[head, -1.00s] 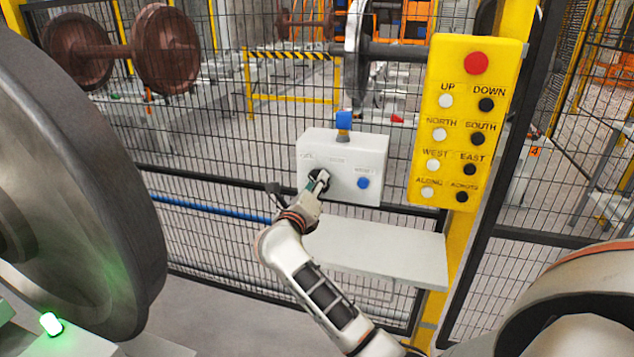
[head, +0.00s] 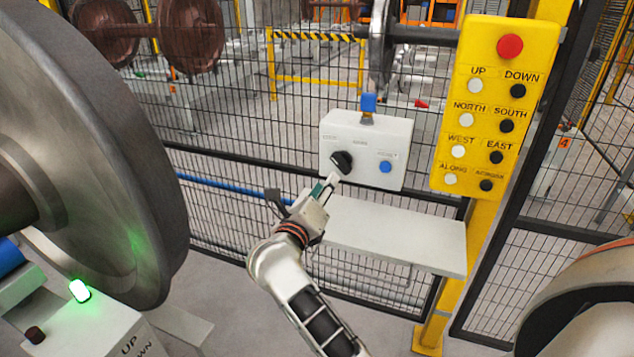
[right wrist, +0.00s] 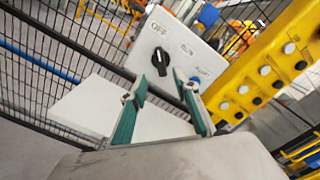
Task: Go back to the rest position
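My right gripper (head: 328,184) is in front of a white control box (head: 365,130), a little below and apart from its black rotary knob (head: 342,161). In the right wrist view the two green-lined fingers (right wrist: 160,77) stand apart with nothing held between them. The knob (right wrist: 158,58) lies just beyond their tips. A blue button (head: 386,167) sits on the box to the right of the knob. My left gripper is not in view.
A white shelf (head: 395,235) juts out below the box on the mesh fence. A yellow button panel (head: 495,110) stands at the right. A large steel wheel (head: 100,150) fills the left, beside a green lamp (head: 80,291). Grey floor (head: 230,300) lies between.

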